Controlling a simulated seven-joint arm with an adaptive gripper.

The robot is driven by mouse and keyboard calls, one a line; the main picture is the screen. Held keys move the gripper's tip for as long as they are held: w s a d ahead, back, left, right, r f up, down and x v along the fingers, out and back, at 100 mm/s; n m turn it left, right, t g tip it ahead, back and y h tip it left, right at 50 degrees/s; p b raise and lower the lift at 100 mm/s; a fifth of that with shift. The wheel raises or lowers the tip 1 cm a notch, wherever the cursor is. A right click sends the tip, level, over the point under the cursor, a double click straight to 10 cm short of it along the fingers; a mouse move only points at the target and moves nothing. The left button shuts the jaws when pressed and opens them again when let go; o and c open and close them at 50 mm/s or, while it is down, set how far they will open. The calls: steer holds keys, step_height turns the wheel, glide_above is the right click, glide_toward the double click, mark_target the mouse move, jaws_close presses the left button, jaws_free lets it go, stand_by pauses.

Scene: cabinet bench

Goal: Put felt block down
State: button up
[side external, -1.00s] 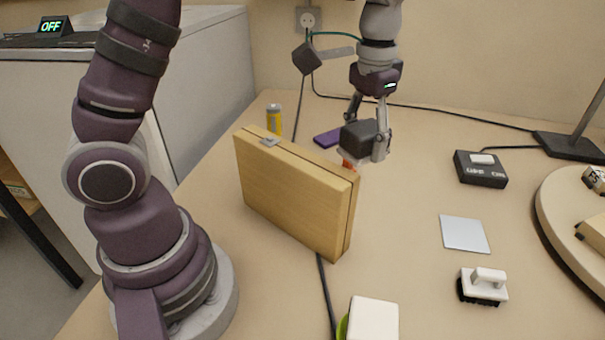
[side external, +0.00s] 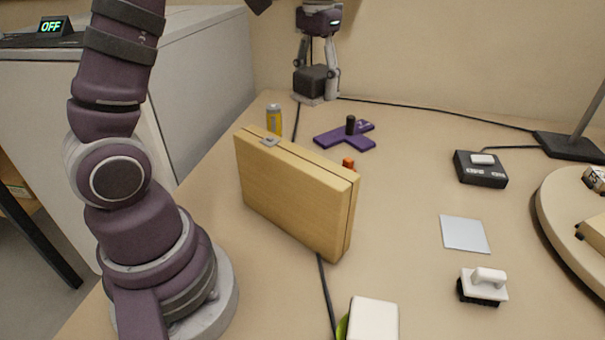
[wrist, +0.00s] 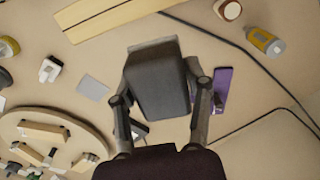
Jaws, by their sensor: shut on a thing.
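The felt block is a dark grey block (side external: 311,79) with a pale underside. My gripper (side external: 316,88) is shut on it, one finger on each side, at the back of the bench near the wall. The block appears to be above the bench top, with no clear contact visible. In the wrist view the block (wrist: 160,78) fills the middle between the two fingers and hides what lies beneath it.
A purple T-shaped piece with a black knob (side external: 345,138), a yellow can (side external: 274,119) and a wooden case (side external: 295,198) stand nearer. An orange-topped item (side external: 348,163) is behind the case. A pale square (side external: 465,234), brush (side external: 484,285) and black box (side external: 480,169) lie right.

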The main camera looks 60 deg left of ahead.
steer(key=s+a+n, duration=0.3)
steer(key=s+a, duration=0.3)
steer(key=a, duration=0.3)
steer(key=n, duration=0.2)
glide_above(218, 188)
step_height(218, 188, down, 12)
step_height(218, 188, down, 10)
steer(key=shift+f, duration=0.1)
steer(key=shift+d+f, duration=0.1)
steer(key=shift+f, duration=0.05)
steer(key=o, duration=1.1)
steer(key=shift+o, duration=0.2)
